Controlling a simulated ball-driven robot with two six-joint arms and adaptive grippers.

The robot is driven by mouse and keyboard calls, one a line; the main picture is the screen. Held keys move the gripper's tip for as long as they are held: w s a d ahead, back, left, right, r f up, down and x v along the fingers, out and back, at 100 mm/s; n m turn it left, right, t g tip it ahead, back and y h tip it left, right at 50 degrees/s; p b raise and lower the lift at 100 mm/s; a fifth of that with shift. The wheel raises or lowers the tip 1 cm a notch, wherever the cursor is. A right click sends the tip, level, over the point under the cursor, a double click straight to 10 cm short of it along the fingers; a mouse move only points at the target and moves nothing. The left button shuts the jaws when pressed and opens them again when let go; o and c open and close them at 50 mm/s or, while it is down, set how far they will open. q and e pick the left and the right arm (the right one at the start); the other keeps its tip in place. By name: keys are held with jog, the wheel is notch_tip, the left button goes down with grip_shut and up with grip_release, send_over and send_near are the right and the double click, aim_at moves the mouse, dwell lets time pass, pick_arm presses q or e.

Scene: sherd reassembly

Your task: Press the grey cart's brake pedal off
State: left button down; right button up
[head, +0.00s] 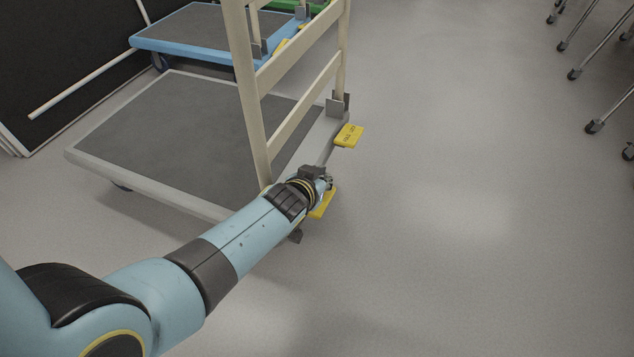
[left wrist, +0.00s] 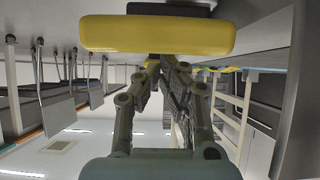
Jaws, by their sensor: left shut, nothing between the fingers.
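The grey cart (head: 100,148) stands at the left of the head view, with a grey deck and a cream upright handle frame (head: 257,120). Two yellow pedals sit at its handle end. The farther pedal (head: 349,136) bears dark lettering and is clear of my arm. The nearer pedal (head: 321,206) is partly hidden by my left gripper (head: 328,182). In the left wrist view, a yellow pedal (left wrist: 155,34) spans the top, just beyond the closed fingers of my left gripper (left wrist: 160,62). I cannot tell whether they touch it. The left gripper is empty.
A blue cart (head: 148,43) stands behind the grey one, with a green one (head: 312,10) farther back. A dark panel (head: 60,60) is at the left. Castered legs (head: 594,126) stand at the upper right.

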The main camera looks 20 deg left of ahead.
pick_arm(q)
jog(key=shift+v, duration=3.75)
